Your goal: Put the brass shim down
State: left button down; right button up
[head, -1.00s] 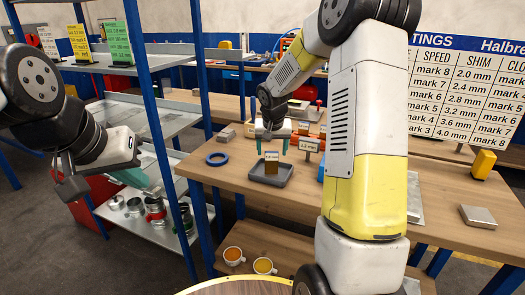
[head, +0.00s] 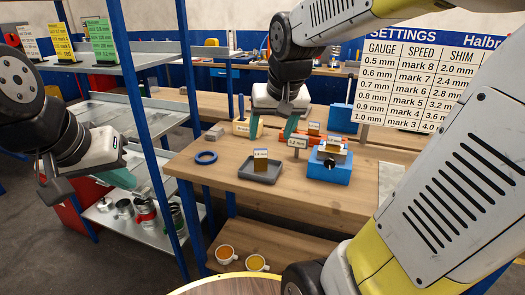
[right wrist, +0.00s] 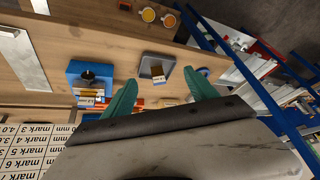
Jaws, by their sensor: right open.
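A brass shim (head: 261,165) with a white label stands upright in a dark grey tray (head: 281,179) on the wooden bench. The right wrist view also shows the shim (right wrist: 158,83) and the tray (right wrist: 148,67). My right gripper (head: 272,130) is open and empty, apart from the shim, above and behind the tray in the head view. Its two teal fingers are spread wide in the wrist view (right wrist: 160,92). My left gripper (head: 118,178) hangs at the left by the shelf rack, with its jaws only partly visible.
Right of the tray is a blue block (head: 328,170) with a labelled piece on top. A blue ring (head: 206,157) lies left of the tray. Small label stands (head: 297,142) are behind. Two cups (head: 226,254) sit on the lower shelf. The bench front right of the tray has free room.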

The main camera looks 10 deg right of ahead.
jog(key=s+a+n+y, duration=0.1)
jog(key=s+a, duration=0.1)
jog(key=s, duration=0.9)
jog(key=shift+s+f+t+y, duration=0.25)
jog(key=shift+f+t+y, duration=0.1)
jog(key=shift+t+y, duration=0.05)
jog(key=shift+a, duration=0.1)
